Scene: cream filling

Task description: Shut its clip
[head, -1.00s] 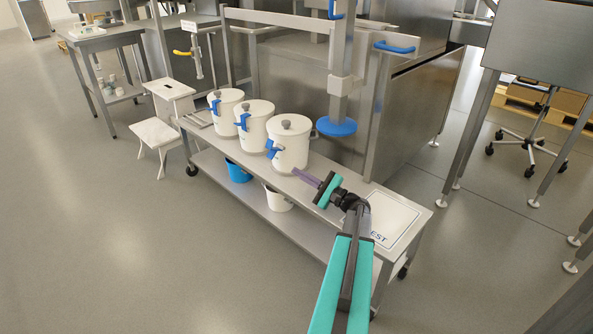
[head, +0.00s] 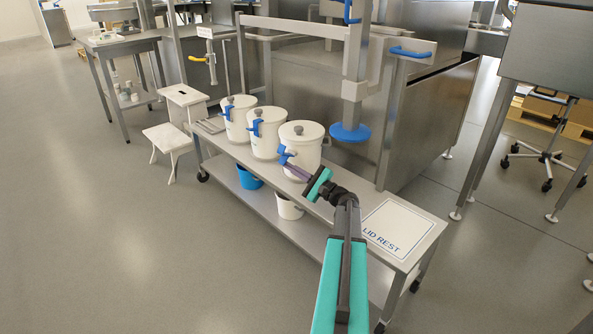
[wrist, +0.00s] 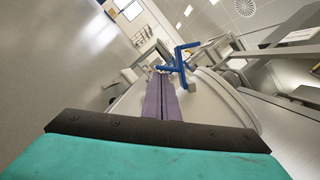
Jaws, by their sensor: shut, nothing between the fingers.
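Three white lidded pots stand in a row on the steel cart. The nearest pot (head: 303,144) has a blue clip (head: 287,155) on its left side, facing my gripper. In the wrist view the blue clip (wrist: 181,62) stands out from the rim with a bar sticking up; I cannot tell whether it is latched. My gripper (head: 284,164) has purple fingers, shut and empty, pointing at the clip. In the wrist view the gripper (wrist: 162,76) has its tips just short of the clip or at it; contact is unclear.
The middle pot (head: 266,133) and the far pot (head: 238,118) carry similar blue clips. A LID REST mat (head: 398,226) lies bare on the cart's near end. A blue round press head (head: 350,133) hangs right of the nearest pot. Buckets stand on the lower shelf.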

